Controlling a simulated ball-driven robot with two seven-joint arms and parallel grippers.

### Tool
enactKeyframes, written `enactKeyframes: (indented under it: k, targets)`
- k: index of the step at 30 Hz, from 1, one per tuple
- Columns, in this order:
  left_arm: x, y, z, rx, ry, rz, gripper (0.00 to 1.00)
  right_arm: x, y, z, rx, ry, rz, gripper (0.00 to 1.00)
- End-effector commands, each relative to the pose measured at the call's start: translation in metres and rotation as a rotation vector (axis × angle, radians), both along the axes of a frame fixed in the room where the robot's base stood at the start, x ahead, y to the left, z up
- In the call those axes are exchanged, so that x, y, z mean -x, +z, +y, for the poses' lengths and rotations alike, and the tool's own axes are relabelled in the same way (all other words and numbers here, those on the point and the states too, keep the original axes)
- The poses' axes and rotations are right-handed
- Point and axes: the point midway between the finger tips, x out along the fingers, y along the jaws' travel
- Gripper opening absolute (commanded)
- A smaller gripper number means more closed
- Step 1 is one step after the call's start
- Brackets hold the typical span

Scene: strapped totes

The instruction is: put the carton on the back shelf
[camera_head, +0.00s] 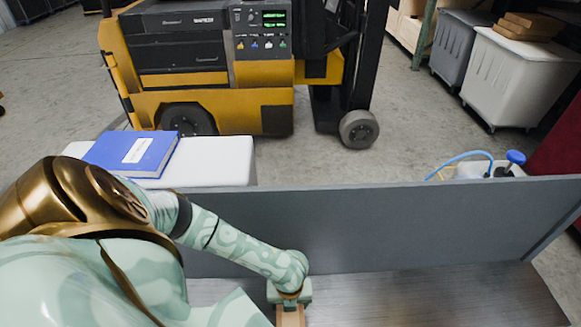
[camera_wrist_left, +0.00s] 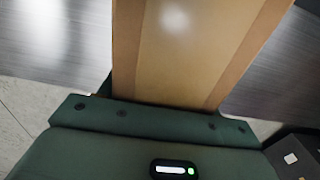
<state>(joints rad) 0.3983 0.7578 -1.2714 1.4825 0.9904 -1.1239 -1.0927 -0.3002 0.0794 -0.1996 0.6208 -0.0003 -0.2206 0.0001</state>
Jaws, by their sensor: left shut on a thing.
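My left gripper (camera_head: 290,296) is at the bottom middle of the head view, low over a grey metal surface (camera_head: 420,298). It is shut on a brown carton (camera_head: 290,318), of which only a small part shows there. In the left wrist view the carton (camera_wrist_left: 190,50) fills the upper middle, a tan face with darker brown side strips, right against the green gripper body. I cannot tell whether the carton touches the metal surface. My right gripper is not in view. I cannot tell which surface is the back shelf.
An upright grey panel (camera_head: 420,222) stands along the far edge of the metal surface. Beyond it are a white top (camera_head: 215,158) with a blue binder (camera_head: 132,152), and a blue-capped container (camera_head: 500,168). A yellow forklift (camera_head: 215,100) and grey bins (camera_head: 515,80) stand farther back.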

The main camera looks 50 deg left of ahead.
Motion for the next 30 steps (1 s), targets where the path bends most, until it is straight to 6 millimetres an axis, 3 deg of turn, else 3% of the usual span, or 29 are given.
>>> enactKeyframes:
  k: [13,14,16,25,30]
  targets:
    - [-0.001,-0.007,0.0,0.0,-0.001,-0.004,0.09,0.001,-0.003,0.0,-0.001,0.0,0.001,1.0]
    - [-0.001,-0.007,0.0,-0.001,-0.001,-0.002,0.69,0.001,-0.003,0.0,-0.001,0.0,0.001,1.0]
    - [-0.001,-0.007,0.0,-0.001,-0.001,-0.002,0.85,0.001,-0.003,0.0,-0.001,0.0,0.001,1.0]
    - [-0.001,-0.004,0.0,-0.001,0.0,-0.002,0.85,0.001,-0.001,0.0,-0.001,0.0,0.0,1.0]
    - [-0.002,0.021,0.0,0.0,-0.001,-0.005,0.85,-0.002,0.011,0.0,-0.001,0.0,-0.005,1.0]
